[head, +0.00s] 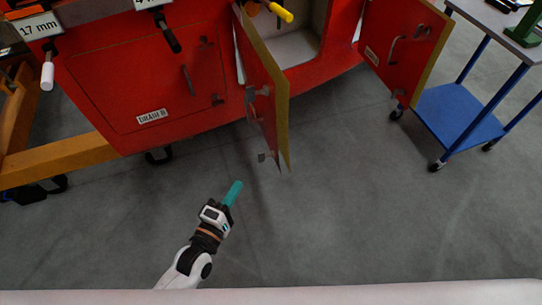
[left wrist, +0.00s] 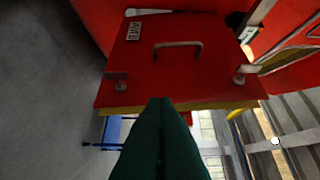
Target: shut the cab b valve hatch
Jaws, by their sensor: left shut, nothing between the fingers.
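A red hatch door (head: 262,90) with a yellow edge stands open at the middle of the red nosecone, seen nearly edge-on. A red hatch face (left wrist: 170,55) with a handle, two latches and a small label fills the upper left wrist view; the label is hard to read but resembles "valve". My left gripper (head: 235,192), with teal fingers, is shut and empty, below and left of the middle door, apart from it in the picture. Its fingers (left wrist: 160,105) overlap the door's yellow edge in the wrist view; contact cannot be told. My right gripper is not in view.
A second red door (head: 402,45) stands open at right, beside a pale opening (head: 292,48). A shut labelled hatch (head: 140,80) is at left. A blue trolley (head: 460,115) stands at right, a yellow beam (head: 60,160) at left. The grey floor (head: 350,210) is clear.

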